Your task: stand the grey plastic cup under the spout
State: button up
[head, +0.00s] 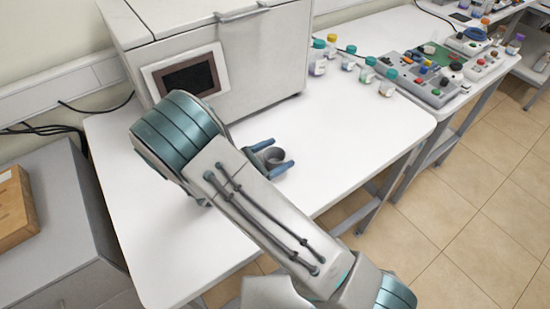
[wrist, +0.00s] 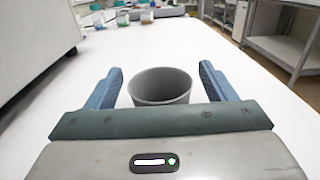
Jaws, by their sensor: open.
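The grey plastic cup (head: 273,157) stands upright on the white table, in front of the large white machine. In the wrist view the cup (wrist: 161,86) is between the two blue fingers of my gripper (wrist: 162,84), with a gap on each side. Its mouth faces up and its lower part is hidden behind the gripper body. In the head view my gripper (head: 276,157) is open around the cup, low over the table. The spout cannot be made out in either view.
The white machine (head: 230,50) with a dark screen stands at the back of the table (head: 340,135). Several small bottles (head: 367,70) with coloured caps stand at the back right. A grey electronics panel (head: 425,80) is on the neighbouring table. The table right of the cup is clear.

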jog(key=shift+x, duration=0.85)
jog(key=shift+c, duration=0.4)
jog(key=c, duration=1)
jog(key=shift+c, duration=0.2)
jog(key=shift+r, duration=0.15)
